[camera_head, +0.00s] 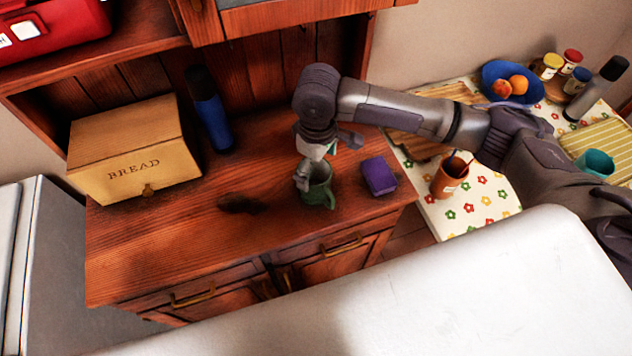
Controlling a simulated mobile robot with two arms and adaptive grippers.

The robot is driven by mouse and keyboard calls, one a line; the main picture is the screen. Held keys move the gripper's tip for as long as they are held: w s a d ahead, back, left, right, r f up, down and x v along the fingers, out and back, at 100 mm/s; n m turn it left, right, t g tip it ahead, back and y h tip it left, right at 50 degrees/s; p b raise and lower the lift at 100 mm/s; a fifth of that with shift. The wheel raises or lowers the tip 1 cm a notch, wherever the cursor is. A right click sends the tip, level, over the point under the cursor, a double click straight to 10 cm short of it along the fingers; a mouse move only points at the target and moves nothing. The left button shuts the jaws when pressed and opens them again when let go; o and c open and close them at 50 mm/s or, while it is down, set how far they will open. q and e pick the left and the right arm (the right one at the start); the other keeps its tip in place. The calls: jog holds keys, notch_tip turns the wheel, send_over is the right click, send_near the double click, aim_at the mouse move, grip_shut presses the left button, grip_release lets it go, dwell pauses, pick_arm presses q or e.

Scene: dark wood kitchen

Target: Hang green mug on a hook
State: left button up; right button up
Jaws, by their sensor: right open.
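The green mug (318,190) stands upright on the wooden cabinet top, near its front right part, with its handle toward the front. My right gripper (322,164) is open and directly above the mug, with one finger down at the mug's left rim. I cannot tell whether that finger touches the mug or reaches inside it. The gripper partly covers the mug's rim. My left gripper is not in view.
A purple box (379,176) stands close right of the mug. A blue bottle (209,112) and a bread box (133,150) stand at the back left. A shelf (290,17) overhangs the back. An orange cup (450,178) stands on the table at right. The cabinet's front left is clear.

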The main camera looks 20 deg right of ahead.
aim_at(317, 175)
jog(key=shift+f, duration=1.6)
jog(key=shift+s, duration=0.1)
jog(key=shift+c, duration=0.3)
jog(key=c, duration=1.3)
